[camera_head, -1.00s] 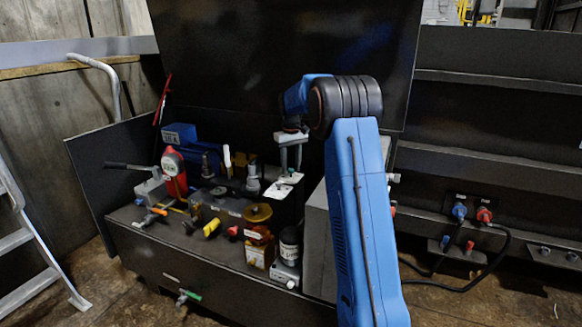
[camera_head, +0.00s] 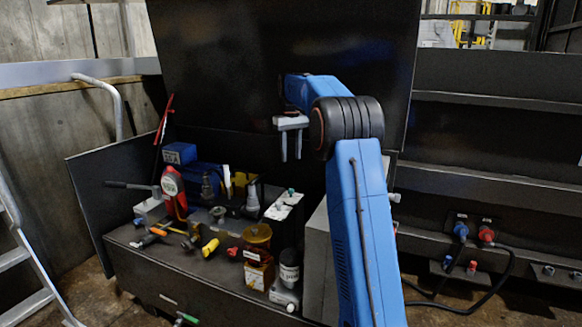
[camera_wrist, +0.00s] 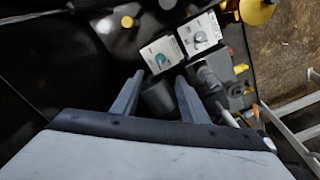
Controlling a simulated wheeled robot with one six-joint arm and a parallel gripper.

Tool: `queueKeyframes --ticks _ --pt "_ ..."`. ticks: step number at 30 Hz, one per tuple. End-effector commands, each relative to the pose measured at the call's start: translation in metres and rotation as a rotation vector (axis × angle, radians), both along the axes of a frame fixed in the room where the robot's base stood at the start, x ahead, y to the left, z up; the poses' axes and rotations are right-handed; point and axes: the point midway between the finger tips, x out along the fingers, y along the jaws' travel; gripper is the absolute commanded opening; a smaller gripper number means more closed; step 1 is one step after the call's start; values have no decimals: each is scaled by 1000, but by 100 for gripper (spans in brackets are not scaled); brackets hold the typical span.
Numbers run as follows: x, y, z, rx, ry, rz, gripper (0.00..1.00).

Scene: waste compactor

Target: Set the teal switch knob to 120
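The teal switch knob (camera_wrist: 160,60) sits on a white plate (camera_wrist: 152,50) in the wrist view, just beyond my fingertips. In the head view the teal knob (camera_head: 290,191) is small, on the white plates at the right end of the equipment bench. The number it points to is too small to read. A second white plate with a grey knob (camera_wrist: 200,37) lies beside it. My gripper (camera_head: 291,159) hangs above the plates with its fingers pointing down. In the wrist view my gripper (camera_wrist: 159,92) is open and empty, apart from the knob.
A dark cylinder (camera_wrist: 160,98) shows between my fingers. Air around my gripper is free.

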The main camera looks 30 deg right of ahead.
Motion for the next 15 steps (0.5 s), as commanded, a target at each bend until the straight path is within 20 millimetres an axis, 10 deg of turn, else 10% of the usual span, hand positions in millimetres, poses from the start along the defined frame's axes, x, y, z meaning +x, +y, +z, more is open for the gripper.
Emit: queueKeyframes --ticks 15 --pt "0 0 31 0 1 0 40"
